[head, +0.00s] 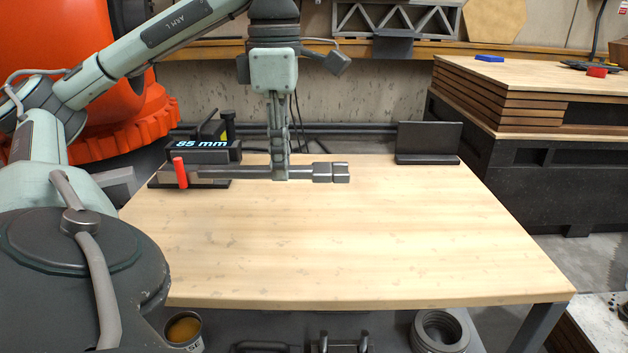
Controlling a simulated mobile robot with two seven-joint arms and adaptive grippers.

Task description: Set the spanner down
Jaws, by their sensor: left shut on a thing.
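My left gripper (280,175) comes down from above and is shut on the spanner (306,173). The spanner is grey metal and lies level, with its jaw end pointing right. Its left part reaches toward a dark fixture marked "85 mm" (202,155) with a red handle (180,172). The spanner is low over the back of the wooden table (350,240); I cannot tell whether it touches the top. My right gripper is not in view.
A dark upright plate on a base (428,143) stands at the table's back right. The middle and front of the table are clear. A stack of boards (500,95) is at the right. A can (185,331) and a ring-shaped part (438,331) are below the front edge.

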